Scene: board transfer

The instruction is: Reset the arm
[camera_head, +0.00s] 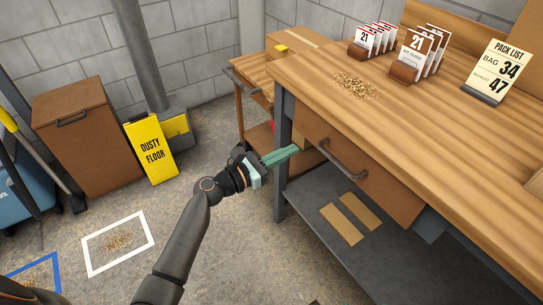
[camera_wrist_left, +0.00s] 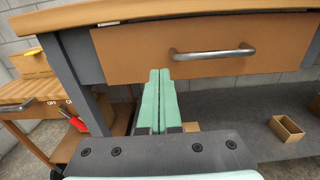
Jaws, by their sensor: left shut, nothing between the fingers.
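My left arm reaches in from the bottom of the head view. Its gripper (camera_head: 294,150) has pale green fingers and is shut with nothing between them. It is in front of the workbench's left leg, near the left end of a brown drawer (camera_head: 345,160). In the left wrist view the shut fingers (camera_wrist_left: 160,75) point toward the drawer front (camera_wrist_left: 240,65) with its metal handle (camera_wrist_left: 213,52). I cannot tell whether the fingertips touch the bench. My right gripper is not in view.
The wooden workbench (camera_head: 430,120) fills the right, with sawdust, number cards and a pack list on top. A lower shelf (camera_head: 330,250) holds flat brown pieces. A wooden cart (camera_head: 262,75) stands behind. A yellow floor sign (camera_head: 152,150) and brown bin (camera_head: 85,140) are left. Floor between is open.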

